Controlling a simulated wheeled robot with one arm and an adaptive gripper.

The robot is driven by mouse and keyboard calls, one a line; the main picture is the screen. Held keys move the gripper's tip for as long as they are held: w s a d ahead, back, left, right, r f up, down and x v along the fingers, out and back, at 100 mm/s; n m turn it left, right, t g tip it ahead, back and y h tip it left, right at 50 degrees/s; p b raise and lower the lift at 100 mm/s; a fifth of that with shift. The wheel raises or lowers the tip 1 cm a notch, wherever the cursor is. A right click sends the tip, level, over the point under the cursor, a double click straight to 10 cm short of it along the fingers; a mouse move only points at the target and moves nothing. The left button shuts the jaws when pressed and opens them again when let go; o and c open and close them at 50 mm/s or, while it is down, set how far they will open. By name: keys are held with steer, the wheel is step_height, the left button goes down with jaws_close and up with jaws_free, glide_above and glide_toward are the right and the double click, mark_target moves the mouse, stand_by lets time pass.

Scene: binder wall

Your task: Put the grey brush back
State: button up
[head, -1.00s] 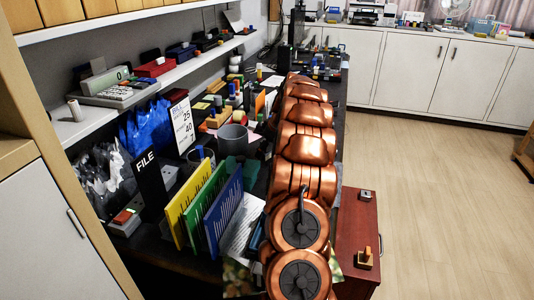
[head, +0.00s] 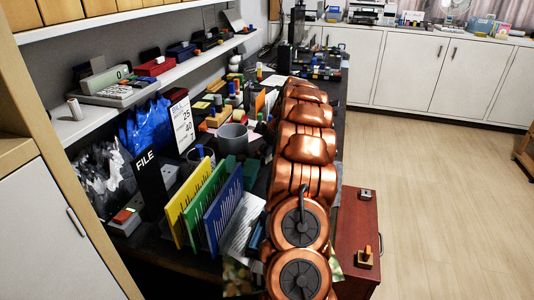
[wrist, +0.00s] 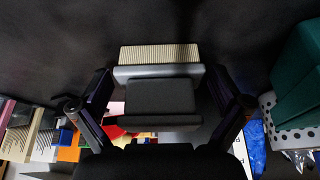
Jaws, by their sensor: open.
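In the wrist view a grey brush (wrist: 160,71) with a strip of cream bristles lies against a dark surface, its bristles at the far side. My gripper (wrist: 160,86) is open, with one dark finger on each side of the brush's grey body. I see a gap between each finger and the brush, so it is not gripped. In the head view my copper-coloured arm covers the gripper, and I cannot make out the brush there.
The dark desk (head: 335,128) is crowded. A red-brown cabinet (head: 360,215) stands right. The wooden floor (head: 440,190) is clear.

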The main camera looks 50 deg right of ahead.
steer(key=v, duration=1.2)
steer(key=shift+r, duration=0.2)
